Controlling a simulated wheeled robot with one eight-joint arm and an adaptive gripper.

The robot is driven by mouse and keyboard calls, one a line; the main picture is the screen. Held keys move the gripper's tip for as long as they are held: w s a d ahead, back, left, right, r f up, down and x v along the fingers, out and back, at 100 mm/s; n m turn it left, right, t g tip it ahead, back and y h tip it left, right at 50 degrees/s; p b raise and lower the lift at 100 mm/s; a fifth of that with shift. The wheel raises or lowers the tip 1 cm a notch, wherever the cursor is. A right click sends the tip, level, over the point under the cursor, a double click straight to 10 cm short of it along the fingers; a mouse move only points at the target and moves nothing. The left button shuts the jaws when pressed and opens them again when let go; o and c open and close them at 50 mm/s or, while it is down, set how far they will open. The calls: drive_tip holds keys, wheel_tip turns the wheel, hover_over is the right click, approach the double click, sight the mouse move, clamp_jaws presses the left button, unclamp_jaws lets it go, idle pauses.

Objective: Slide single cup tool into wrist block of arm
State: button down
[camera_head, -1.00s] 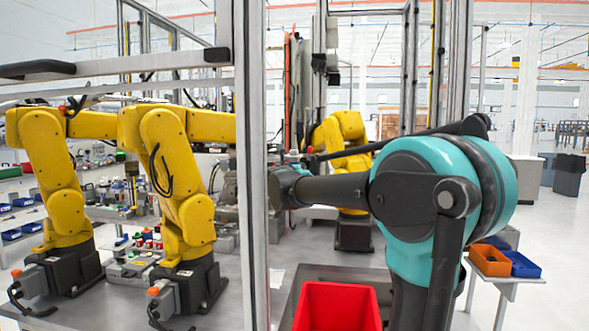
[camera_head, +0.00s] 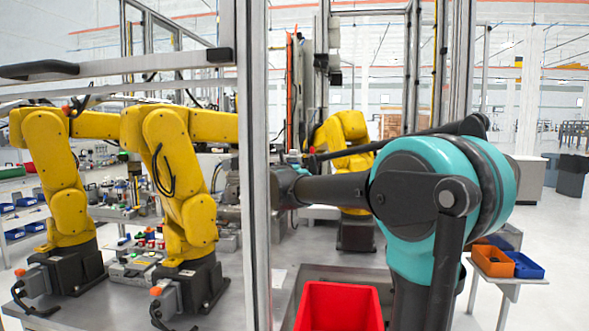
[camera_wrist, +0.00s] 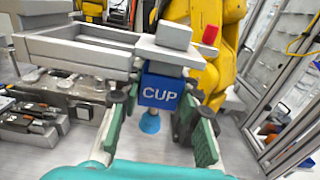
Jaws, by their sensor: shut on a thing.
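In the wrist view, the single cup tool (camera_wrist: 160,93) is a blue block marked CUP, with a blue suction cup (camera_wrist: 150,122) below it. My gripper (camera_wrist: 158,112) has green-padded fingers on both sides of it and is shut on it. A grey wrist block (camera_wrist: 165,52) lies directly above and beyond the tool; the tool's top meets or overlaps its lower edge, and I cannot tell whether they are engaged. A yellow arm (camera_wrist: 210,40) stands behind. In the head view my gripper and the tool are hidden around the metal post.
A red bin (camera_head: 338,306) stands by my arm. The grey post (camera_head: 255,170) of the cell frame crosses the head view. Two yellow arms (camera_head: 185,185) stand on the bench at left. A metal frame (camera_wrist: 283,110) is at the right of the wrist view. Small parts and tools lie at left.

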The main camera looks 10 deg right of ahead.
drive_tip(key=shift+w+a, duration=0.25)
drive_tip(key=shift+a, duration=0.55)
drive_tip(key=shift+w+a, duration=0.25)
drive_tip(key=shift+a, duration=0.5)
drive_tip(key=shift+w+a, duration=0.1)
drive_tip(key=shift+a, duration=0.2)
drive_tip(key=shift+w+a, duration=0.15)
drive_tip(key=shift+a, duration=0.25)
drive_tip(key=shift+w+a, duration=0.1)
drive_tip(key=shift+a, duration=0.25)
drive_tip(key=shift+w+a, duration=0.15)
drive_tip(key=shift+a, duration=0.4)
drive_tip(key=shift+f, duration=0.35)
idle(0.5)
drive_tip(key=c, duration=1)
unclamp_jaws()
